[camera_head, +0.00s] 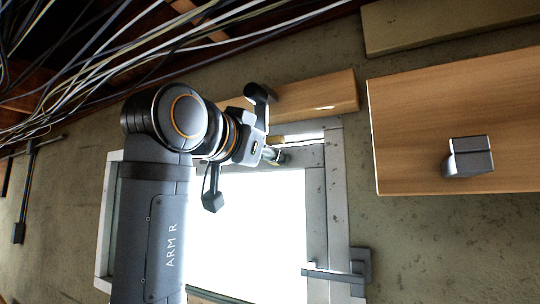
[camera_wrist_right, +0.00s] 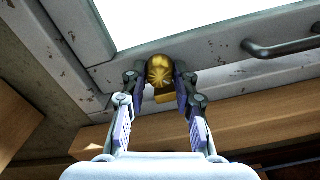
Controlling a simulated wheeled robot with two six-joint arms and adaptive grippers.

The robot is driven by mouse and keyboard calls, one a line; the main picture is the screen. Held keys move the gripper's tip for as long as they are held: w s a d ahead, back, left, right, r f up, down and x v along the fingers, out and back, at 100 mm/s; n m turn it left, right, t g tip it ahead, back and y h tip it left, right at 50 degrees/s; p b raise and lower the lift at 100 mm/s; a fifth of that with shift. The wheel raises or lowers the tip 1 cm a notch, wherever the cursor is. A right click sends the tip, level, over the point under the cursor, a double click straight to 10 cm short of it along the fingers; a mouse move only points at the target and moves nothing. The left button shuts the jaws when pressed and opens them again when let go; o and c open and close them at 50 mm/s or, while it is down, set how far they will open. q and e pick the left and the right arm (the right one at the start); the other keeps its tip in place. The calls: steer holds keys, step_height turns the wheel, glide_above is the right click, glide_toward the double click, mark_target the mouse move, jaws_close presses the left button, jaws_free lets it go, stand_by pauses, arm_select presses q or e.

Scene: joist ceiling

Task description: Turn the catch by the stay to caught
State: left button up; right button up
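The catch shows in the right wrist view as a round brass knob (camera_wrist_right: 160,70) with a small brass block under it, at the corner of the grey window frame (camera_wrist_right: 92,48). My right gripper (camera_wrist_right: 160,84) has one finger on each side of the knob, and both pads appear to touch it. In the head view my right gripper (camera_head: 273,156) is at the top of the window frame (camera_head: 338,190), and the catch is mostly hidden there. A dark bar (camera_wrist_right: 282,46), perhaps the stay, is on the frame beside the knob. My left gripper is out of view.
A wooden beam (camera_head: 318,95) runs just above the window. A wooden panel (camera_head: 420,130) with a grey block (camera_head: 470,157) is at the right. A grey lever fitting (camera_head: 340,274) sits on the frame's lower right. Loose cables (camera_head: 120,45) hang along the ceiling.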

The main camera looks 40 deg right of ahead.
jaws_close()
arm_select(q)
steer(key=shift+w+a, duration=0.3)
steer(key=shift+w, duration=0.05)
arm_select(e)
steer(key=shift+m, duration=0.7)
steer(key=o, duration=0.8)
jaws_free()
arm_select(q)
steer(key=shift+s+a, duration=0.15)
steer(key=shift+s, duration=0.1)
